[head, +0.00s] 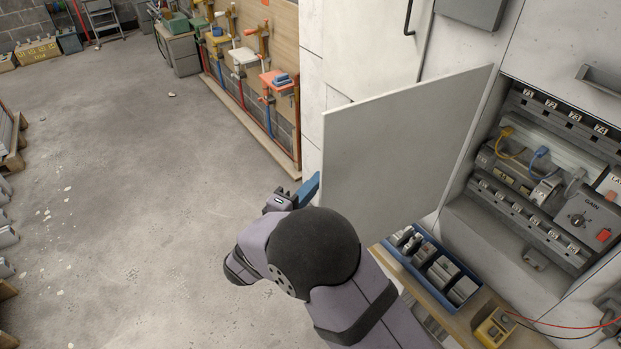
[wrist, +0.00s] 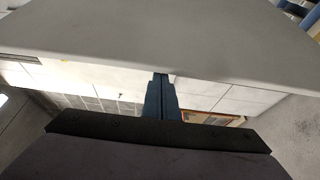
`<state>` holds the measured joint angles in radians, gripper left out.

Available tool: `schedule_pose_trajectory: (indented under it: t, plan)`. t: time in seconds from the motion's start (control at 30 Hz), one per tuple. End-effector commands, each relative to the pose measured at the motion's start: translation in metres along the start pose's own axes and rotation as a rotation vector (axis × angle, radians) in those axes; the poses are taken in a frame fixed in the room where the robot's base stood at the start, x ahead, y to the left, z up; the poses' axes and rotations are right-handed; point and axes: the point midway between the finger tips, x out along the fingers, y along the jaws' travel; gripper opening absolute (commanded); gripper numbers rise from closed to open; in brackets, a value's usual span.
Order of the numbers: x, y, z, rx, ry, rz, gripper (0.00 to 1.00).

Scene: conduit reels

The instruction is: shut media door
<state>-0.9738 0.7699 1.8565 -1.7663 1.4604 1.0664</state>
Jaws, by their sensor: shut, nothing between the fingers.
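The media door (head: 410,150) is a flat pale grey panel standing open, swung out from the cabinet at the right. The open compartment (head: 550,170) beside it shows rows of modules, cables and a gain knob. My gripper (head: 312,186) has blue fingers and is at the door's outer, free edge, on the left. In the wrist view the shut blue fingers (wrist: 161,80) point toward the door panel (wrist: 160,40), which fills the top of the picture. The fingertips are at or very near the panel's edge; I cannot tell whether they touch. Nothing is between them.
A blue tray of modules (head: 416,240) lies on a wooden bench below the compartment. A yellow device (head: 494,328) with red and black leads stands at the lower right. A wall of tool stations (head: 245,60) is at the back. The floor (head: 130,190) at left is mostly clear.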

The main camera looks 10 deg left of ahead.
Motion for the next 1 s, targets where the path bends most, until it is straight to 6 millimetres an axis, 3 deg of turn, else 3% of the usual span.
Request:
schedule_pose_trajectory:
  t: [0.7, 0.83, 1.0]
  plan:
    - [-0.057, -0.001, 0.124, 0.000, 0.001, 0.000, 0.00]
    - [-0.062, -0.001, 0.142, 0.000, 0.000, 0.000, 0.00]
    - [-0.064, 0.000, 0.150, 0.001, 0.000, 0.001, 0.00]
